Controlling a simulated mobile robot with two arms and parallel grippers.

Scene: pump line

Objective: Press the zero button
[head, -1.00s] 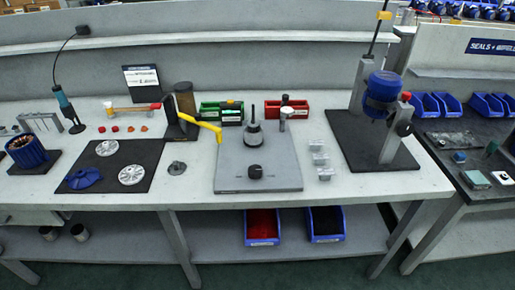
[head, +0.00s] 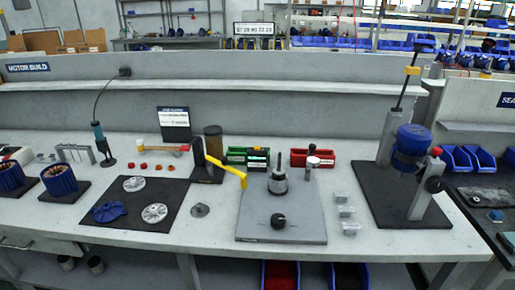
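I cannot make out a button marked zero in the head view. A grey plate fixture (head: 300,231) lies on the bench and carries a dark upright spindle (head: 278,181) and a black knob (head: 278,221) near its front edge. A yellow lever (head: 228,171) on a black stand (head: 205,166) reaches toward the plate's left side. A blue motor press (head: 410,146) stands at the right on a black base. A dark sign (head: 174,122) with small unreadable text stands at the back of the bench. Neither of my grippers is in view.
Motor parts lie on a black mat (head: 170,191) at the left. Green (head: 248,158) and red (head: 312,158) bins stand behind the plate. Small metal blocks (head: 346,211) sit right of it. A lit display (head: 253,30) hangs in the background. The bench's front strip is clear.

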